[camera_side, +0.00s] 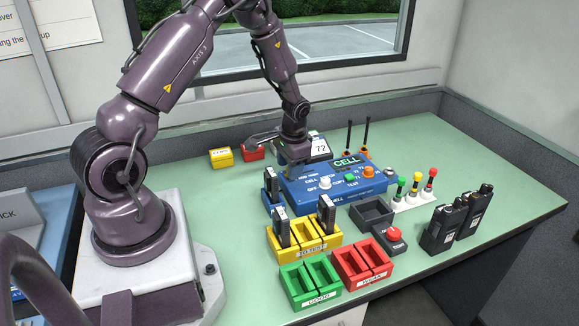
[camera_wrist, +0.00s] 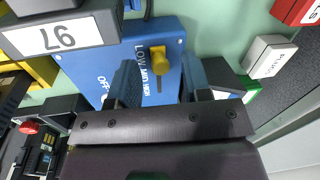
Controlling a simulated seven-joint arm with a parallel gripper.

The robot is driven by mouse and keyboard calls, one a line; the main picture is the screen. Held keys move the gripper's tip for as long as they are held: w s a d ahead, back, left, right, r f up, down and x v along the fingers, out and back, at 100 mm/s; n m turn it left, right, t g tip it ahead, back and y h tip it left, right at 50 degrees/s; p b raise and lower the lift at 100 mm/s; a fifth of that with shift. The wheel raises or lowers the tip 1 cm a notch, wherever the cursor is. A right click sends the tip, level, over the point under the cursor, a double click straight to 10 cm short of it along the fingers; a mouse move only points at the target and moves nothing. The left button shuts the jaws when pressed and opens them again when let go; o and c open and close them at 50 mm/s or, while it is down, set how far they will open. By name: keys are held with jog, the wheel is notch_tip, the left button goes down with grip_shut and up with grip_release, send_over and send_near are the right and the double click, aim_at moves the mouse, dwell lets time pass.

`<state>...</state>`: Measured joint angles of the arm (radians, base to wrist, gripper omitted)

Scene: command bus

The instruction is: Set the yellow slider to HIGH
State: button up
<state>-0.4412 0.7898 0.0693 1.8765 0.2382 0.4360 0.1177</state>
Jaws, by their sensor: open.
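The yellow slider (camera_wrist: 157,55) shows in the wrist view as a short knob on a blue panel (camera_wrist: 85,75). It sits at the LOW end of a dark slot. The rotated words LOW, MID, HIGH (camera_wrist: 145,68) run beside the slot, with HIGH nearest my gripper's body. My gripper (camera_wrist: 160,78) is open and empty, with one finger on each side of the slot. I cannot tell its height above the panel. In the side view my gripper (camera_side: 296,160) is at the back left of the blue console (camera_side: 300,190); the slider cannot be made out there.
A dark device with a white number label (camera_wrist: 55,35) is beside the panel in the wrist view. In the side view, yellow (camera_side: 300,253), green (camera_side: 296,298) and red (camera_side: 345,278) trays stand in front of the console. Two radios (camera_side: 442,232) stand right. Bare green table lies at far right.

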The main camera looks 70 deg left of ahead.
aim_at(311, 170)
jog(key=shift+f, duration=0.35)
grip_shut()
jog(key=shift+w+a, duration=0.1)
jog(key=shift+w, duration=3.15)
grip_release()
notch_tip(311, 170, up, 13)
jog(key=d, duration=0.2)
jog(key=shift+w, duration=0.15)
